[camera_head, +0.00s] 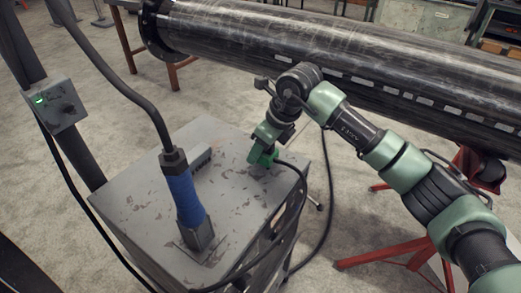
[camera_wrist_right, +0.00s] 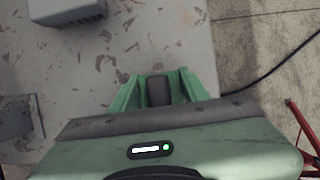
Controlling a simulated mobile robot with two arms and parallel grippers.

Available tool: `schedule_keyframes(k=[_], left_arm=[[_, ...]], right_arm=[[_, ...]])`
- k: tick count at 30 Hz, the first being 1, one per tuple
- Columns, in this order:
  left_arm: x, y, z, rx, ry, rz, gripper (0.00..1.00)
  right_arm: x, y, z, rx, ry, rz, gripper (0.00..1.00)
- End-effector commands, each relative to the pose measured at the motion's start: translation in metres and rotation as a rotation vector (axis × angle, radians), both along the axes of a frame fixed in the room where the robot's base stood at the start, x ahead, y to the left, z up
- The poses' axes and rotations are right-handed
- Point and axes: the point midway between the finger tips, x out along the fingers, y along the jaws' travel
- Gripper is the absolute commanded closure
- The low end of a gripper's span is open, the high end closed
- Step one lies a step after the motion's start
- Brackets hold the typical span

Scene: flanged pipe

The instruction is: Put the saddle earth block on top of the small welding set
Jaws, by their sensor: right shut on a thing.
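The small welding set (camera_head: 150,226) is a grey, scuffed box with a flat top, in the middle of the head view. My right gripper (camera_head: 262,157) is low over the far right part of this top. It is shut on a dark block, apparently the saddle earth block (camera_wrist_right: 158,91), which shows between its green fingers in the right wrist view. The fingers mostly hide the block in the head view. A black cable runs from the gripper over the box's right edge. I cannot tell whether the block touches the top. My left gripper is not in view.
A blue-sleeved tool (camera_head: 183,197) with a thick cable stands on the near part of the top. A long black pipe (camera_head: 340,55) on red stands (camera_head: 375,258) runs behind.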

Motion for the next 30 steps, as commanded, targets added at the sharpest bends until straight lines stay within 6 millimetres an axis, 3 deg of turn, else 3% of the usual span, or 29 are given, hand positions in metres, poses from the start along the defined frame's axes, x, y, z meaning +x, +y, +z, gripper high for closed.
schedule_keyframes(k=[12, 13, 15, 24, 30], left_arm=[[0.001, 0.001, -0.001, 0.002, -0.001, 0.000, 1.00], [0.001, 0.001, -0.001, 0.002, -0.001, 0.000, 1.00], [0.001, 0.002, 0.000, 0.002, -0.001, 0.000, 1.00], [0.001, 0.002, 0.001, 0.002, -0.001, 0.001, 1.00], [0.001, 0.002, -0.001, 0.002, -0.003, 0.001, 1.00]], right_arm=[[0.001, 0.000, -0.011, 0.002, -0.004, 0.000, 1.00], [0.000, 0.000, -0.012, -0.001, -0.001, 0.000, 0.49], [0.000, 0.000, -0.011, 0.000, 0.000, 0.000, 0.33], [0.000, 0.000, -0.010, 0.000, 0.000, 0.000, 0.33], [-0.002, -0.006, 0.007, 0.001, -0.006, -0.001, 0.33]])
